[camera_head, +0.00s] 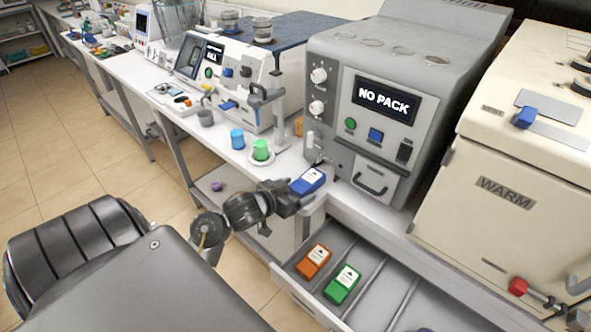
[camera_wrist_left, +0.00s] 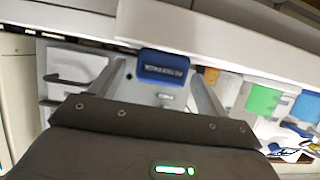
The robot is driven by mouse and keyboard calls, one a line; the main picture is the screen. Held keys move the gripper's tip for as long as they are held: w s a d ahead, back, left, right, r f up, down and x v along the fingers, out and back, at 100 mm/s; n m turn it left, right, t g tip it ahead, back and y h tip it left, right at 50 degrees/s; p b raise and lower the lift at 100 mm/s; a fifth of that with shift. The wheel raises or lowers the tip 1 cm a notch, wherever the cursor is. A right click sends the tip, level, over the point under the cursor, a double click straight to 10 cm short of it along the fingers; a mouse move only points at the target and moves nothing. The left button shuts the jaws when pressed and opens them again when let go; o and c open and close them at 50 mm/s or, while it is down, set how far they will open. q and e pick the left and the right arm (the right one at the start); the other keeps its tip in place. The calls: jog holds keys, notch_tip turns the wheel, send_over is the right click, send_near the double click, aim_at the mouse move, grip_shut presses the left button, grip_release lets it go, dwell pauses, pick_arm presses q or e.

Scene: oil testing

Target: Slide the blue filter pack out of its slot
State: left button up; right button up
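The blue filter pack (camera_head: 308,180) has a white label and shows at the counter's front edge, near the grey machine marked "NO PACK" (camera_head: 388,97). My left gripper (camera_head: 290,196) is at its near end. In the left wrist view the blue pack (camera_wrist_left: 163,66) sits between the two fingertips of my left gripper (camera_wrist_left: 160,80), which appears shut on it. I cannot tell whether its underside touches the counter. My right gripper is not in view.
An open drawer (camera_head: 291,297) below the counter holds an orange pack (camera_head: 314,261) and a green pack (camera_head: 342,284), with bare compartments to their right. A green cup (camera_head: 261,150) and a blue cup (camera_head: 237,138) stand left of the grey machine. A cream machine (camera_head: 500,190) stands at right.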

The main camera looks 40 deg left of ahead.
pick_arm(q)
jog(key=p+v, duration=0.1)
jog(key=v, duration=0.9)
jog(key=shift+s+r, duration=0.25)
jog(key=shift+s, duration=0.1)
dwell(0.3)
